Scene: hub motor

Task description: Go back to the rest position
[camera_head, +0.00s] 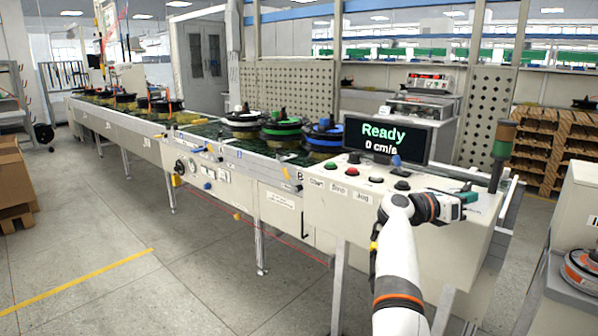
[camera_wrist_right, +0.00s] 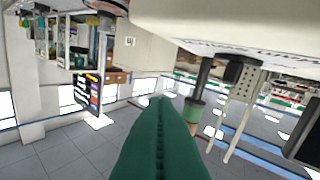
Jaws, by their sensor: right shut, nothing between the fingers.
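My right gripper (camera_head: 470,198) is above the right end of the control console (camera_head: 325,205), pointing right. Its green fingers are closed together with nothing between them. The closed fingers also fill the lower middle of the right wrist view (camera_wrist_right: 160,140). My white right arm comes up from the bottom of the head view. My left gripper and arm are not in view.
A signal post (camera_head: 502,140) stands just right of my right gripper. A display (camera_head: 385,137) reading "Ready 0 cm/s" stands behind the console buttons (camera_head: 353,158). A conveyor line with several motors (camera_head: 282,130) runs back left. Open floor (camera_head: 120,230) lies front left.

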